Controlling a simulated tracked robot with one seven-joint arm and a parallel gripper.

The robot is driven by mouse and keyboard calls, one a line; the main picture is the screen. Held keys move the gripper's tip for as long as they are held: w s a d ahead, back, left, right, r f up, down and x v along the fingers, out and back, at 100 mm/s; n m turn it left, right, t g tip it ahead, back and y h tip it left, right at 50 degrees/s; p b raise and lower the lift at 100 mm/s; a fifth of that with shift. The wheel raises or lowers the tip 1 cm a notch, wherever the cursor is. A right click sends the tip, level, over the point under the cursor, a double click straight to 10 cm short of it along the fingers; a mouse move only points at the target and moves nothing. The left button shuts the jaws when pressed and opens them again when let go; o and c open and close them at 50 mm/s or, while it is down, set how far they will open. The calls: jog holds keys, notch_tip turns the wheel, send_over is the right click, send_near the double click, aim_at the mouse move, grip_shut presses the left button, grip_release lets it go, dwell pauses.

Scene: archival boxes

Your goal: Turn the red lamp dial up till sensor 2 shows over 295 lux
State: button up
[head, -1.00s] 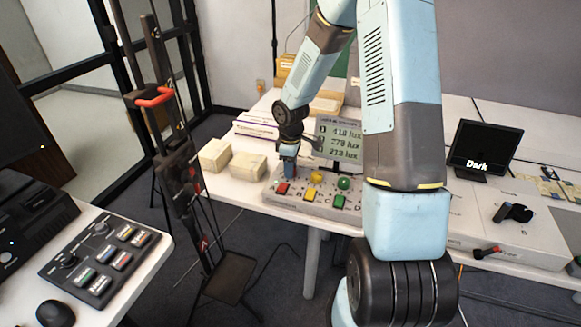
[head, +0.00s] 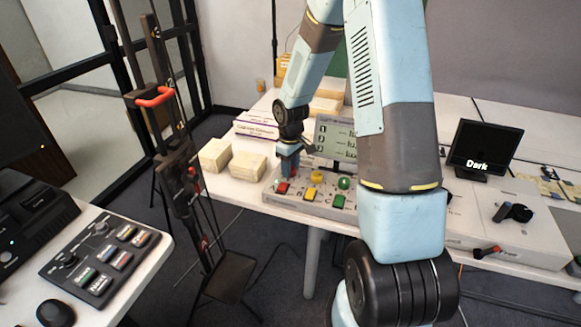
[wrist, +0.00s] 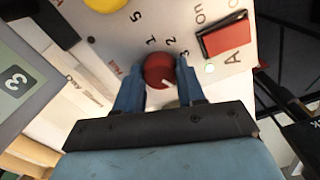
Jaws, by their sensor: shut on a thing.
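The red lamp dial (wrist: 158,69) is in the wrist view, a round knob with a white mark on its lower side. The blue fingers of my gripper (wrist: 160,82) are shut on it from both sides. In the head view my gripper (head: 288,168) points down at the left end of the light grey control panel (head: 318,207) and hides the dial. The sensor display (head: 337,138) stands behind the panel. Its lines show dashes before "lux", with no readable number for sensor 2. Part of a screen with a "3" (wrist: 15,81) shows in the wrist view.
On the panel are a red switch marked A (wrist: 225,37), a yellow knob (head: 317,177) and a green knob (head: 344,183). Pale boxes (head: 248,166) stand left of the panel. A dark screen reading "Dark" (head: 484,148) stands at the right.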

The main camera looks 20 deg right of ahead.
jog(key=shift+m, duration=1.6)
jog(key=o, duration=1)
jog(key=shift+o, duration=0.2)
notch_tip(320, 180, up, 14)
jog(key=shift+f, duration=0.15)
